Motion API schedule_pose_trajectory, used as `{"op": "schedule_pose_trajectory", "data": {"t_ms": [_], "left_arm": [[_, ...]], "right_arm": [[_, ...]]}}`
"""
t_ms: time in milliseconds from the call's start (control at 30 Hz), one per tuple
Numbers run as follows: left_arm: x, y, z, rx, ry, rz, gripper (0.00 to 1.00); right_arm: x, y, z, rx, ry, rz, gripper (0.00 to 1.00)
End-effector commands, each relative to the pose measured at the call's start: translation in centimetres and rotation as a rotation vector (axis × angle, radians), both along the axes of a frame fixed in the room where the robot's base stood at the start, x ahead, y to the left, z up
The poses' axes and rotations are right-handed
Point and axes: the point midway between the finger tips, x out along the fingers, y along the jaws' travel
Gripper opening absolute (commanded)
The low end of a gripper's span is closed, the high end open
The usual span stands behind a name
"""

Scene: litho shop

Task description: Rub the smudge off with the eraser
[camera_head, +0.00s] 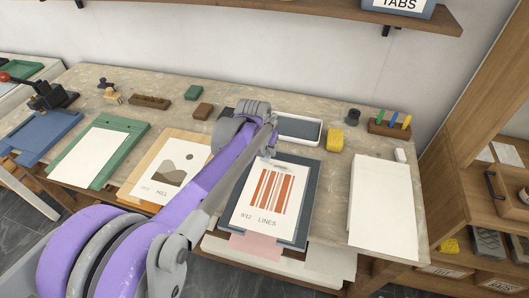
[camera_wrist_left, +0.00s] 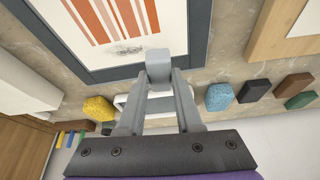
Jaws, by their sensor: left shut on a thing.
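The smudge (camera_wrist_left: 125,48) is a grey scribbled patch on the white margin of the orange-striped print (camera_head: 244,199), close to the stripe ends. The print lies on a dark blue-grey board (camera_head: 313,185). My left gripper (camera_wrist_left: 158,80) is shut on a pale grey block, the eraser (camera_wrist_left: 158,60), which sticks out past the fingertips. In the wrist view the eraser is over the board's edge beside the smudge; I cannot tell whether it touches anything. In the head view my left arm covers part of the board's far side. My right gripper is not in view.
A white tray (camera_head: 299,128) and a yellow sponge (camera_head: 336,140) lie behind the board. The hill print (camera_head: 176,162) is at left. A shelf hangs above.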

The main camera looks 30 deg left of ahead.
Motion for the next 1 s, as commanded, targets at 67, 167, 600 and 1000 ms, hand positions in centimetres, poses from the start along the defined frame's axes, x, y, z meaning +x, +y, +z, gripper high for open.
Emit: {"op": "schedule_pose_trajectory", "data": {"t_ms": [67,167,600,1000], "left_arm": [[0.3,0.0,1.1,0.000,-0.002,0.000,0.00],[0.6,-0.1,2.0,0.001,-0.002,-0.001,0.00],[1.0,-0.2,3.7,0.001,0.000,-0.002,0.00],[1.0,-0.2,3.6,0.000,0.000,-0.002,0.00]], "right_arm": [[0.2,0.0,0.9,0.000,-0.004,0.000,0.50],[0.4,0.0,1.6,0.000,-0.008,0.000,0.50],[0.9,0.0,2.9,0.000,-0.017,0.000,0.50],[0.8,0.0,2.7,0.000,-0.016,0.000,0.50]]}}
